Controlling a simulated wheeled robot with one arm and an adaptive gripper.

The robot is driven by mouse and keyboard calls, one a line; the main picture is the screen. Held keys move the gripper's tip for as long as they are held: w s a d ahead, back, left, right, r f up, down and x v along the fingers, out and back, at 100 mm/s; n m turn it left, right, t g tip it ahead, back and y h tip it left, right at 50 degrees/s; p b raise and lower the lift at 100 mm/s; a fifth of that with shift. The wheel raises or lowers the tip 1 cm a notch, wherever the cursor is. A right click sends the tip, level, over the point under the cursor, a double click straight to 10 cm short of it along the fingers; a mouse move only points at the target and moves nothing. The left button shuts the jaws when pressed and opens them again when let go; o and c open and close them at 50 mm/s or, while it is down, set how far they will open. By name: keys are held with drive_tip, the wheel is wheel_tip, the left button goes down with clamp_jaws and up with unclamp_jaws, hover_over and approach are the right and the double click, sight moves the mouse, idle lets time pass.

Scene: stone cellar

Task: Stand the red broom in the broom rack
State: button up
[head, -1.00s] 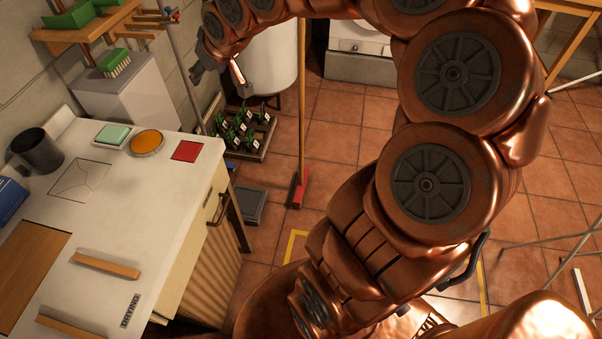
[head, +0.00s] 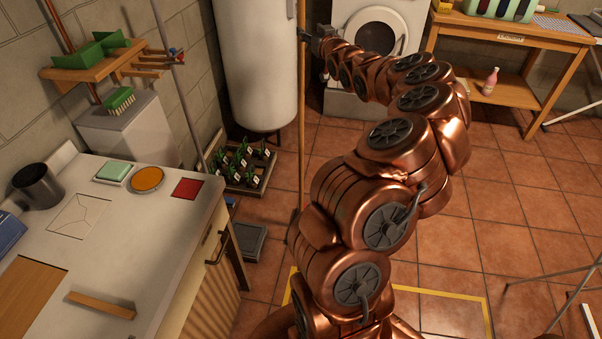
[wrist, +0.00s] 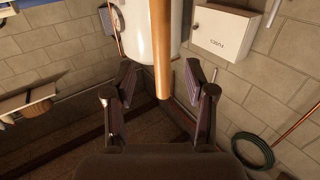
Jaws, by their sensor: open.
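The broom's tan handle (head: 302,105) stands upright in front of the white tank in the head view. Its lower end and red head are hidden behind my arm. My gripper (head: 312,42) is beside the upper handle. In the wrist view my gripper (wrist: 160,103) is open, and the handle (wrist: 161,50) comes down the middle, ending in line with the gap between the fingers. I cannot tell whether it lies between them or beyond.
The white tank (head: 257,70) stands close behind the handle. A plant tray (head: 240,170) and a grey scale-like slab (head: 250,243) lie on the floor. The white counter (head: 150,230) fills the left. Open tiled floor (head: 480,230) lies right.

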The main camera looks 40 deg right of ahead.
sight(303, 25)
drive_tip(key=shift+w+d+f+p, duration=0.15)
drive_tip(key=shift+w+d+p, duration=0.15)
drive_tip(key=shift+w, duration=0.25)
drive_tip(key=shift+r+p+x, duration=0.15)
drive_tip(key=shift+p+x, duration=0.45)
drive_tip(key=shift+x, duration=0.4)
drive_tip(key=shift+r+p+x, duration=0.1)
drive_tip(key=shift+p+x, duration=0.45)
drive_tip(key=shift+x, duration=0.4)
drive_tip(key=shift+w+f+p, duration=0.2)
drive_tip(key=shift+w+p, duration=0.1)
drive_tip(key=shift+w, duration=0.4)
drive_tip(key=shift+w+d+r, duration=0.1)
drive_tip(key=shift+w+d, duration=0.2)
drive_tip(key=shift+w, duration=0.25)
drive_tip(key=shift+c, duration=0.4)
clamp_jaws()
